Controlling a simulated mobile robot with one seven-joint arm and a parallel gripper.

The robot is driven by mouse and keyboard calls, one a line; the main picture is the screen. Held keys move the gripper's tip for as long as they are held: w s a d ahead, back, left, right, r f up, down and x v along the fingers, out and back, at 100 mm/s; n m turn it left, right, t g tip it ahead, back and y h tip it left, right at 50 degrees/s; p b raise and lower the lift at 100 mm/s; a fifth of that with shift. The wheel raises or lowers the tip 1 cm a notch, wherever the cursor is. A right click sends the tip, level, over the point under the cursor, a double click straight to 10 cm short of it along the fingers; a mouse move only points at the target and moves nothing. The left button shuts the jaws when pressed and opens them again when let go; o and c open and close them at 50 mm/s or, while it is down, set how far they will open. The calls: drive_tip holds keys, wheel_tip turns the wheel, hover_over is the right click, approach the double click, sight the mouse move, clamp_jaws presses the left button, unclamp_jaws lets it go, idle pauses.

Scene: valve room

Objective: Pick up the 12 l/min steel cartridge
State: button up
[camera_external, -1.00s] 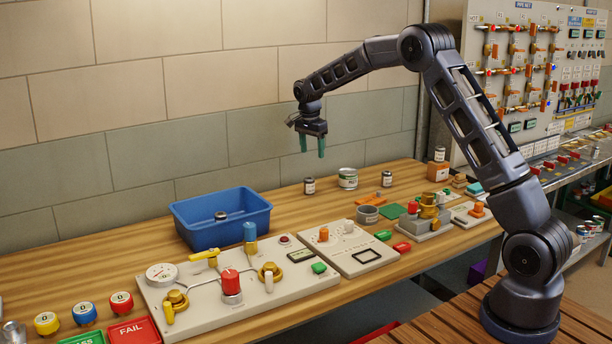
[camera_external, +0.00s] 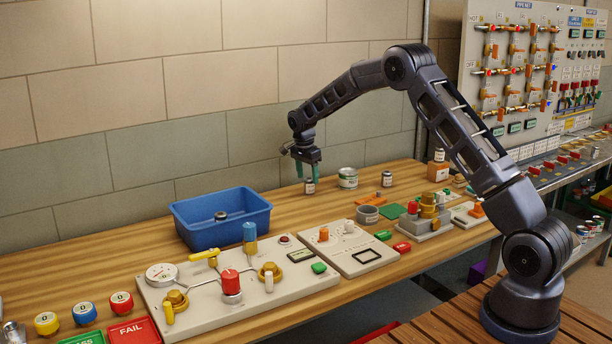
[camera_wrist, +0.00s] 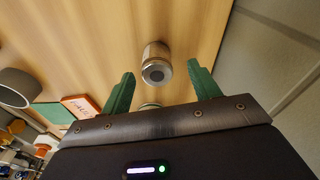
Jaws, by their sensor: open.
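My gripper (camera_external: 308,172) is open, with green fingers pointing down above the far part of the bench. A small steel cartridge (camera_external: 309,187) with a pale label stands upright just below the fingertips. In the wrist view the cartridge (camera_wrist: 156,63) lies ahead, between the lines of the two spread fingers of my gripper (camera_wrist: 160,76), and nothing is gripped. Its label is too small to read, so I cannot tell its flow rating. Similar small cartridges stand further right (camera_external: 386,179), on an orange block (camera_external: 439,155) and in the blue bin (camera_external: 220,216).
A wider labelled can (camera_external: 348,178) stands close to the right of the cartridge. The blue bin (camera_external: 190,228) is to the left, with clear wood between. A grey ring (camera_external: 367,214), a green mat (camera_external: 393,210) and valve panels (camera_external: 205,290) lie nearer the front. The wall is behind.

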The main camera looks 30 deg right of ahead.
sight(309, 178)
drive_tip(key=f, duration=0.4)
drive_tip(key=shift+s+d+f, duration=0.1)
drive_tip(key=shift+d+f, duration=0.1)
drive_tip(key=shift+d, duration=0.1)
drive_tip(key=shift+c, duration=0.2)
drive_tip(key=c, duration=1.2)
